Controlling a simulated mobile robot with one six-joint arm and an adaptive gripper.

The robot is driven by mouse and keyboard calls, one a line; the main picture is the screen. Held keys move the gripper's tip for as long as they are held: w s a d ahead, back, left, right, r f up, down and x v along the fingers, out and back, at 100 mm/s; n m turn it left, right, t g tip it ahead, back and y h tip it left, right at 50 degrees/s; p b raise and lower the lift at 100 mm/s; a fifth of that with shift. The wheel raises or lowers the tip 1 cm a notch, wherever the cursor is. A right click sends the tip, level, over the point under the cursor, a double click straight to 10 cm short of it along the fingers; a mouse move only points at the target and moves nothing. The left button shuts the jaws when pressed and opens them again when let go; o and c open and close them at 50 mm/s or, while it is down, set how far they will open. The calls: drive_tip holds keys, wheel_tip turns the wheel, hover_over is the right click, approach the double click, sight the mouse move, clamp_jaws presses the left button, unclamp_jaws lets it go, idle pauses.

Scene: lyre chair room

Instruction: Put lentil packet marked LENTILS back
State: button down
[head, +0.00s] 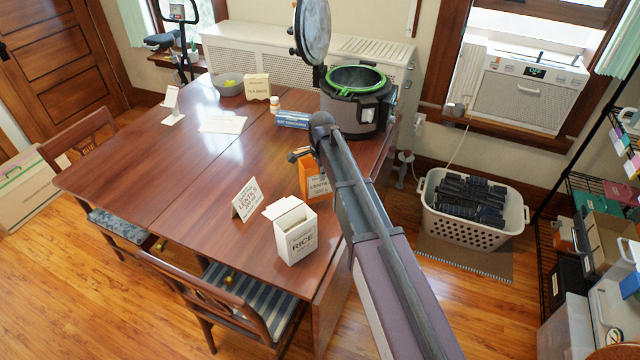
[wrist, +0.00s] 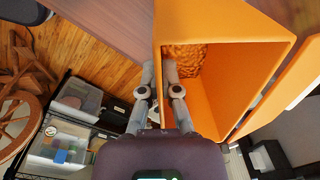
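The orange lentil packet (head: 304,178), with a pale label, is at the table's right part behind the rice box, partly hidden by my arm. In the wrist view the orange packet (wrist: 255,45) is open-topped with brown lentils inside. My gripper (wrist: 158,75) has one finger inside the packet and one outside, pinching its near wall. My gripper (head: 300,154) is small and partly hidden in the head view. I cannot tell whether the packet touches the table. A white folded card reading LENTILS (head: 247,200) stands to the packet's left.
An open white RICE box (head: 295,232) stands in front of the packet on the wooden table (head: 150,185). The table's left and middle are mostly clear.

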sight(321, 200)
drive_tip(key=shift+f+b, duration=1.9)
drive_tip(key=shift+f, duration=0.1)
drive_tip(key=c, duration=0.8)
unclamp_jaws()
drive_tip(key=shift+r, duration=0.2)
wheel_tip(321, 200, up, 12)
drive_tip(key=p, duration=1.2)
drive_tip(key=shift+s+d, duration=0.1)
